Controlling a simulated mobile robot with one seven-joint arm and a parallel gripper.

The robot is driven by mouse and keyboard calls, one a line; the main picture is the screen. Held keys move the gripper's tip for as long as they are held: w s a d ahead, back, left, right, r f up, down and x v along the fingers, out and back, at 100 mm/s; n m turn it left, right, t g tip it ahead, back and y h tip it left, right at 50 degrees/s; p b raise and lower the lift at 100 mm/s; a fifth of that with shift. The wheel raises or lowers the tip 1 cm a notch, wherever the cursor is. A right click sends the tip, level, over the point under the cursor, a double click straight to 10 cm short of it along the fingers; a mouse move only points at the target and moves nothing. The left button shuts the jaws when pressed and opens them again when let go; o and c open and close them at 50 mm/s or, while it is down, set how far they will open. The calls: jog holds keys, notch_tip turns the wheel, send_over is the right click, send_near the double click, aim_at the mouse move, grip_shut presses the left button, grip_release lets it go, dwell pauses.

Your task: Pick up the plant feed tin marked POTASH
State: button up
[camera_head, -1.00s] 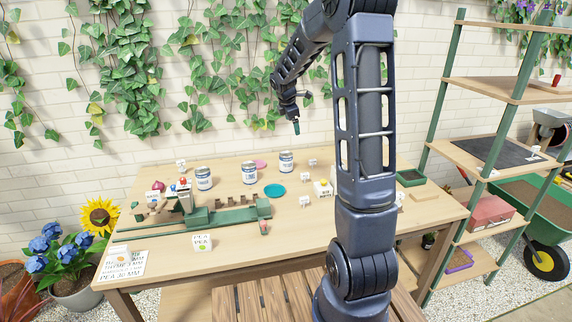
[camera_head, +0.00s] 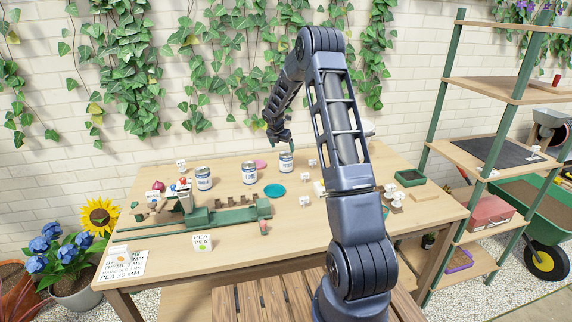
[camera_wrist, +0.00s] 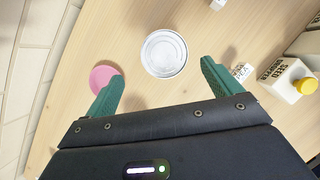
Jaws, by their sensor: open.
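Three white tins with blue labels stand upright on the table: a left tin (camera_head: 204,179), a middle tin (camera_head: 249,174) and a right tin (camera_head: 286,163). The label print is too small to tell for certain which reads POTASH. My gripper (camera_head: 282,144) is just above the right tin. In the wrist view my gripper (camera_wrist: 163,72) is open and empty, with green fingers. A round silver tin top (camera_wrist: 165,53) lies between and slightly beyond the fingertips, with space on both sides. The tin's label is hidden in that view.
A pink disc (camera_wrist: 102,77) lies beside the left finger. A small white card (camera_wrist: 241,72) and a white box with a yellow knob (camera_wrist: 293,82) are at the right. A teal disc (camera_head: 274,190) and a green fixture (camera_head: 228,214) lie nearer the front.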

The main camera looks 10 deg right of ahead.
aim_at(284, 154)
jog(key=x, duration=0.4)
jog(key=shift+f, duration=0.2)
jog(key=shift+s+d+x, duration=0.1)
jog(key=shift+x, duration=1.25)
jog(key=shift+s+d+x, duration=0.15)
jog(key=shift+x, duration=1.15)
jog(key=c, duration=1.3)
